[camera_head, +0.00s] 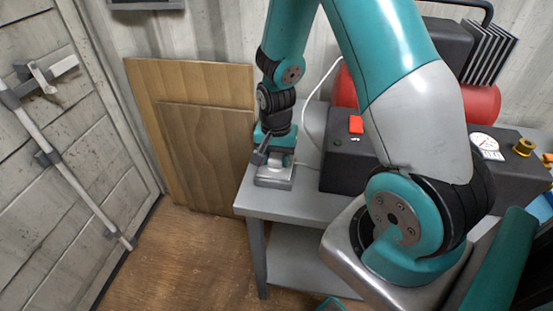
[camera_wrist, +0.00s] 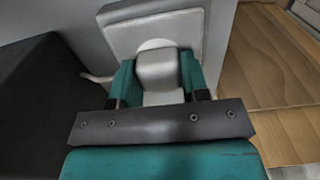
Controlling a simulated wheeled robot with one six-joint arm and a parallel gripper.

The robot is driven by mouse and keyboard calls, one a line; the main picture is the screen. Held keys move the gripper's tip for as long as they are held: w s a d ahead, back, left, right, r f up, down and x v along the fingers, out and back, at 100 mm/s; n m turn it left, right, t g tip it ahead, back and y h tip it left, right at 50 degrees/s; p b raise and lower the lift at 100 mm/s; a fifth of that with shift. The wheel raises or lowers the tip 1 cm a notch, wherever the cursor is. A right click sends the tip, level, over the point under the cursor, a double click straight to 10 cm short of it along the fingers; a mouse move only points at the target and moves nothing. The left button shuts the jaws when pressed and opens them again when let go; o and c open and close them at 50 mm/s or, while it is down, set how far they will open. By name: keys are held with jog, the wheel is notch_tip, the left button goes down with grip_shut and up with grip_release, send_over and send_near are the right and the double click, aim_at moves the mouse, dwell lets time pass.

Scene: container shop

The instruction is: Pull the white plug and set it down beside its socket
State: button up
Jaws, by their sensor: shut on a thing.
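The white plug (camera_wrist: 158,72) sits between the two teal fingers of my gripper (camera_wrist: 158,78) in the wrist view, and the gripper is shut on it. The plug's far end is at the pale round face of its socket (camera_wrist: 118,32), a light grey box; I cannot tell whether it is fully seated. In the head view my gripper (camera_head: 272,158) points down over the socket box (camera_head: 273,183) at the left end of the grey table. The plug is hidden there by the gripper. A white cord (camera_head: 309,112) runs up from near the gripper.
A dark machine with a red tank (camera_head: 482,105) stands on the table (camera_head: 310,205), right of the socket. Its dark side (camera_wrist: 35,95) is close on the left in the wrist view. Wooden boards (camera_head: 205,150) lean on the wall left of the table.

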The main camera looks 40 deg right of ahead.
aim_at(276, 156)
jog(key=shift+r+p, duration=2.6)
jog(key=shift+r, duration=0.45)
